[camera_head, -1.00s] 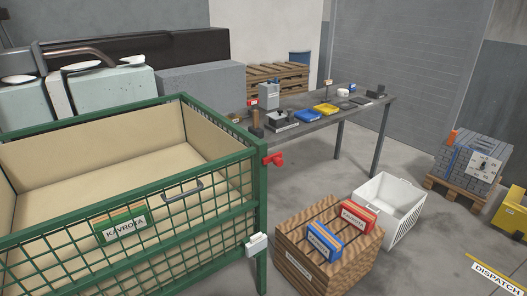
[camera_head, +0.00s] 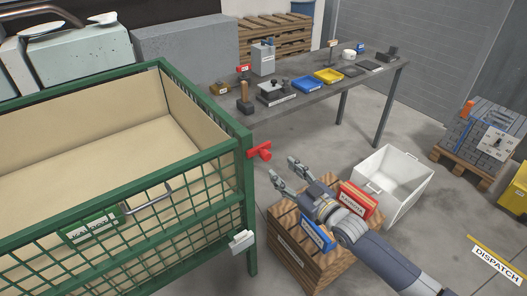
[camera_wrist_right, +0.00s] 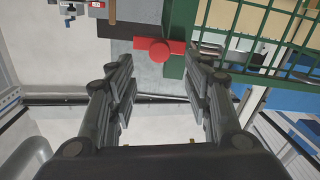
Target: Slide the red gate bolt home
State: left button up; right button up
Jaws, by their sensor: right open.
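The red gate bolt (camera_head: 260,151) sticks out to the right from the corner post of the green mesh cage (camera_head: 247,190). It has a round red knob, seen in the wrist view (camera_wrist_right: 158,50). My right gripper (camera_head: 284,173) is open and empty, just right of and below the bolt, with its fingers pointing at it. In the wrist view the knob shows ahead, between the two fingertips and apart from them. The gate's mesh front has a grey handle (camera_head: 149,200) and a green plate. My left gripper is not in view.
A wooden crate (camera_head: 291,243) with red and blue boxes on top stands beneath my right arm. A white basket (camera_head: 410,181) is to its right. A grey workbench (camera_head: 330,98) with tools is behind. A white block (camera_head: 241,241) sits low on the cage post.

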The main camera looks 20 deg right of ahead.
aim_at(268, 157)
jog(key=x, duration=0.4)
jog(key=shift+w+a+r, duration=0.1)
jog(key=shift+w+a, duration=0.05)
jog(key=shift+w, duration=0.15)
jog(key=x, duration=0.3)
jog(key=shift+w, duration=0.25)
jog(key=shift+w+a, duration=0.25)
jog(key=shift+w, duration=0.35)
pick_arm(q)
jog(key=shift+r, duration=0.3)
